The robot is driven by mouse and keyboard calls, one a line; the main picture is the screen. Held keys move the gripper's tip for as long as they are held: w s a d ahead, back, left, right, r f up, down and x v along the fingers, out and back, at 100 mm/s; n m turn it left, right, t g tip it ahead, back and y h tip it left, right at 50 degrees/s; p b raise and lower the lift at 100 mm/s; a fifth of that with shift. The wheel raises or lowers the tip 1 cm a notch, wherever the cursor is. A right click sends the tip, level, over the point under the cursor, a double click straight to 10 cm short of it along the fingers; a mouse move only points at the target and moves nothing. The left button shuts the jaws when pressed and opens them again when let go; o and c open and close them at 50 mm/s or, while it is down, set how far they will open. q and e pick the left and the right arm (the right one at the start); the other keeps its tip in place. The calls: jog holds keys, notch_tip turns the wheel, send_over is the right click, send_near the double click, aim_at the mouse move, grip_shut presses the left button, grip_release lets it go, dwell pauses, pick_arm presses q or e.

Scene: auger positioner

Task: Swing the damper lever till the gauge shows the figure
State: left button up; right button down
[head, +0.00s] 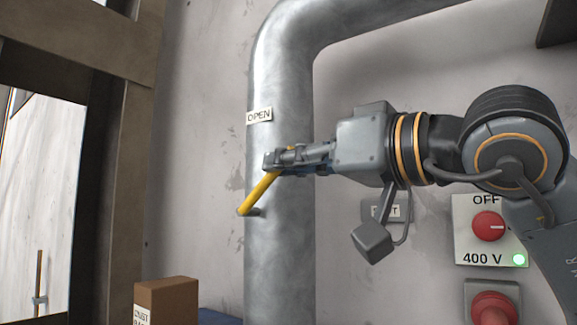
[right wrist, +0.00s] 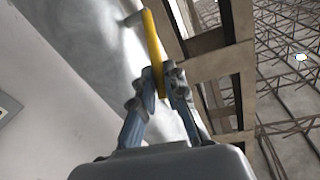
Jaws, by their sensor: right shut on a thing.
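The yellow damper lever (head: 258,194) is mounted on the grey metal pipe (head: 280,260) below an "OPEN" label (head: 259,116). The lever slants up and to the right from its lower pivot end. My right gripper (head: 271,161) is shut on the lever's upper end, its arm coming in from the right. In the right wrist view the yellow lever (right wrist: 152,40) stands between the two fingers of the right gripper (right wrist: 160,84). No gauge face or figure is visible in either view. My left gripper is not in view.
A panel reading "OFF" and "400 V" has a red knob (head: 488,226) and a green light (head: 519,259). A red button (head: 494,308) sits below it. A sign (head: 384,211) is partly hidden behind my arm. A cardboard box (head: 166,299) stands at the bottom left.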

jog(key=c, duration=1.7)
grip_release()
jog(key=shift+o, duration=0.2)
jog(key=shift+d, duration=0.1)
jog(key=v, duration=1.2)
